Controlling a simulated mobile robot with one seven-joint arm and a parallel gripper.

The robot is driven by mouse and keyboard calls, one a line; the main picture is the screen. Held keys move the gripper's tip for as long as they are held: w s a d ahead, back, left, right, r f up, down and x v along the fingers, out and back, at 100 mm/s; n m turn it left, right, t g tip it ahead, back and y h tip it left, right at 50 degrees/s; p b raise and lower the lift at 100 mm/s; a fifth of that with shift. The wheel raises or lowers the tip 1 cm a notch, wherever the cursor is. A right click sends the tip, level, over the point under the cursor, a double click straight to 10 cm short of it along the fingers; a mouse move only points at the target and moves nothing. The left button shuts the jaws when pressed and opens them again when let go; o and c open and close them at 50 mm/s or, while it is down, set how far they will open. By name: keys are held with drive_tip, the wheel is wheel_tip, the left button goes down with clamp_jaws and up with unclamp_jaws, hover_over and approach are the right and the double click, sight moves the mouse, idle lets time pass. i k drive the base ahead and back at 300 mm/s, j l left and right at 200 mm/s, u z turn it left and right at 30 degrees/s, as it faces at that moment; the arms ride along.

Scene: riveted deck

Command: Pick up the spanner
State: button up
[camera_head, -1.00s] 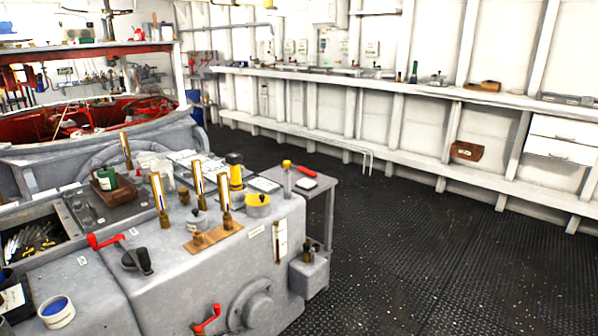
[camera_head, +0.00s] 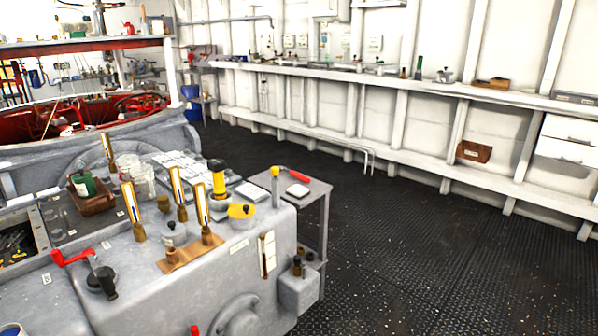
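I cannot make out a spanner for certain in the head view. Small dark and yellow tools lie in the open tray (camera_head: 42,232) at the left edge, too small to tell apart. Several hand tools hang in the far left background, also too small to name. My gripper is not in view.
A grey machine block (camera_head: 150,290) fills the lower left, with upright brass gauges (camera_head: 131,212) and a red crank handle (camera_head: 72,257) on top. A small grey table (camera_head: 314,190) stands beside it. A long white shelf (camera_head: 400,85) lines the wall. Dark floor (camera_head: 400,240) between is clear.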

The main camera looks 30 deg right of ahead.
sight(306, 181)
drive_tip(key=i+l, duration=0.25)
drive_tip(key=l, duration=0.3)
drive_tip(key=i+l, duration=0.25)
drive_tip(key=l, duration=0.3)
drive_tip(key=i+l, duration=0.3)
drive_tip(key=l, duration=0.2)
drive_tip(key=i+l, duration=0.25)
drive_tip(key=l, duration=0.3)
drive_tip(key=i+l+u, duration=0.1)
drive_tip(key=i+l, duration=0.15)
drive_tip(key=l, duration=0.3)
drive_tip(key=i+l, duration=0.25)
drive_tip(key=l, duration=0.3)
drive_tip(key=i+l, duration=0.2)
drive_tip(key=l, duration=0.35)
drive_tip(key=i+l, duration=0.25)
drive_tip(key=l, duration=0.3)
